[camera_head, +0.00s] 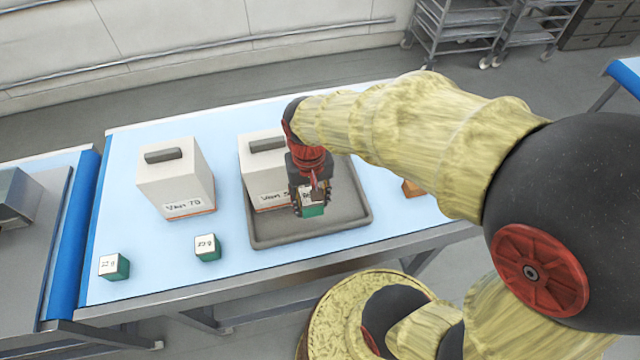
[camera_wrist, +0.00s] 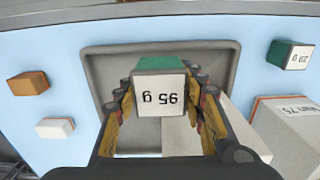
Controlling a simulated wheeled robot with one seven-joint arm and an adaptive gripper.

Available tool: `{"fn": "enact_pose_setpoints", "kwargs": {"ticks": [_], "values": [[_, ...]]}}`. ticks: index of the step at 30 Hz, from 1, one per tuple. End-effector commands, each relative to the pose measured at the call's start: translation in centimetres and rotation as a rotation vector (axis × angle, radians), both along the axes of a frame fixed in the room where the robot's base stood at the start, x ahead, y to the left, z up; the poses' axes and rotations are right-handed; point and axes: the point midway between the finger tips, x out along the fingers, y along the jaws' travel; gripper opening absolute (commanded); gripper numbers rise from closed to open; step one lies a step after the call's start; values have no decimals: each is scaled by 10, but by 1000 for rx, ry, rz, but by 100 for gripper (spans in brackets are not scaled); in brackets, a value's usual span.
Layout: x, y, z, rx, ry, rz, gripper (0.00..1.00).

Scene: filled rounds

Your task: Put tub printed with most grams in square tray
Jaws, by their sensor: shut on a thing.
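My gripper (camera_head: 310,205) is shut on a green tub (camera_head: 313,211) with a white top. In the wrist view the tub's top reads "95 g" (camera_wrist: 159,97), upside down, between my two fingers (camera_wrist: 163,105). The tub is over the front part of the grey square tray (camera_head: 275,241); its exact height above the tray floor is unclear. Two similar green tubs stand on the table left of the tray. The nearer-to-tray tub (camera_head: 207,247) seems to read "23 g"; the label on the far-left tub (camera_head: 115,266) is hard to read.
A white box with a grey handle (camera_head: 262,160) stands in the tray's left part, close to my gripper. Another such box (camera_head: 175,178) stands on the table to its left. An orange-brown block (camera_wrist: 28,83) and a white block (camera_wrist: 55,128) lie beyond the tray's other side.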

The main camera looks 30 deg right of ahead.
Motion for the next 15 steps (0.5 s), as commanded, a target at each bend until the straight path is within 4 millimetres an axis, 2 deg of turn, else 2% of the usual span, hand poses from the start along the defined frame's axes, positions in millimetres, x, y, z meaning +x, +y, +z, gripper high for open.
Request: {"fn": "enact_pose_setpoints", "kwargs": {"ticks": [11, 15], "values": [[40, -73, -37, 0, 4, -7, 9], [50, -90, -63, 0, 5, -4, 9]]}}
